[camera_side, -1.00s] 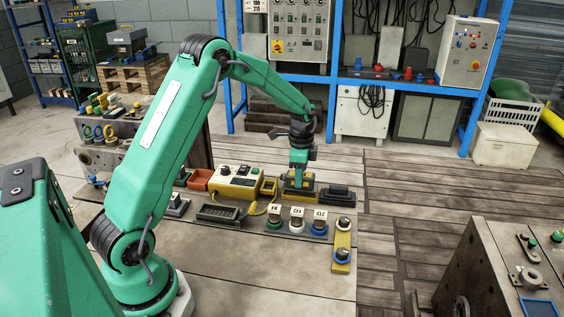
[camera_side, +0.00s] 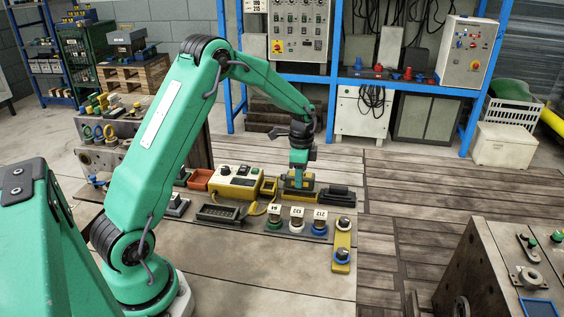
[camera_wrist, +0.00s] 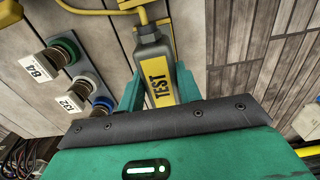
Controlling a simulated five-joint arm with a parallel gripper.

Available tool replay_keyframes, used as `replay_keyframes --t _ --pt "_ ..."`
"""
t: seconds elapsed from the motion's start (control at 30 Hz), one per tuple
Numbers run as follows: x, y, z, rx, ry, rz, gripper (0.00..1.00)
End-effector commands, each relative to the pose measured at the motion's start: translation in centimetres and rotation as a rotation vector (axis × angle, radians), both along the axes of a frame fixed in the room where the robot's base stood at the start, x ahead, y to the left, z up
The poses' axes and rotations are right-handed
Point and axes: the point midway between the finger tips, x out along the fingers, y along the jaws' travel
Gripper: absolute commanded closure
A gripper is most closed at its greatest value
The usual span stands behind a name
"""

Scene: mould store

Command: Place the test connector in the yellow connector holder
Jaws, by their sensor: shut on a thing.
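The test connector (camera_wrist: 150,65) is a dark grey body with a yellow label reading TEST and a yellow cable at its far end. My gripper (camera_side: 298,185) is shut on it; its green fingers (camera_wrist: 158,88) stand on both sides of the connector in the wrist view. In the side view my gripper points down at the yellow connector holder (camera_side: 312,192), with the connector mostly hidden by the gripper. Yellow parts also show beyond the connector in the wrist view. I cannot tell whether the connector is fully seated in the holder.
A cream tester box (camera_side: 235,182) stands left of my gripper, with a yellow cable (camera_side: 262,210) near it. Several labelled plugs (camera_side: 297,217) stand in front. A black block (camera_side: 337,196) lies to the right, and a yellow bar with knobs (camera_side: 342,240) sits at front right.

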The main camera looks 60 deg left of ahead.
Motion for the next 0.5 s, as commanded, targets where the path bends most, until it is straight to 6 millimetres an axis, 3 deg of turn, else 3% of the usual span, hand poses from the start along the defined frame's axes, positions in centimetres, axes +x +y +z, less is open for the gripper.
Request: replay_keyframes --t 0.5 --pt "0.02 0.01 -0.73 0.0 0.0 0.0 0.96"
